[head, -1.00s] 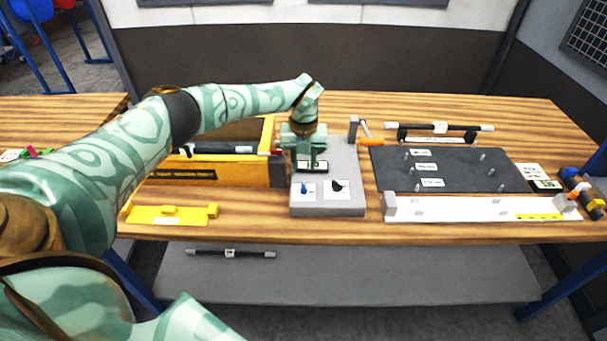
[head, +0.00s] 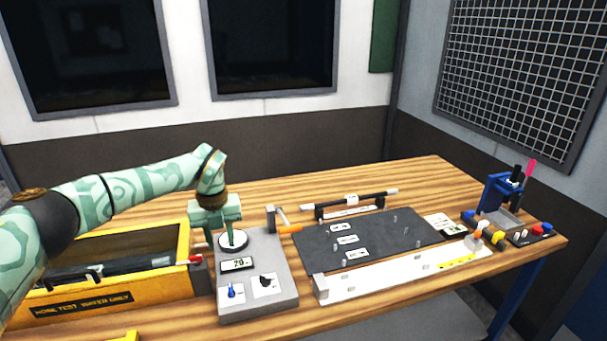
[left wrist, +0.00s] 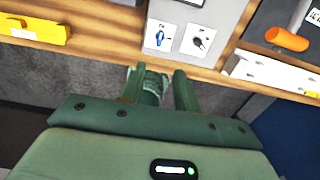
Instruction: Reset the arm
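My left arm (head: 130,186) comes in from the left, patterned pale green. Its gripper (head: 219,236) is over the back of a grey box-shaped device (head: 262,290) on the bench. The two fingers stand apart with nothing visible between them, near a round white plate (head: 234,239) partly hidden by a finger. I cannot tell whether the fingers touch it. In the left wrist view, both fingers (left wrist: 162,75) also show apart and empty, with the device's blue knob (left wrist: 162,38) and black knob (left wrist: 199,40) beyond. My right gripper is not in view.
A yellow bin (head: 183,241) with dark bars stands left of the device. Further right are a dark pegged board (head: 385,232), a white rail (head: 400,268), a black bar on a stand (head: 350,202) and a blue holder (head: 495,192).

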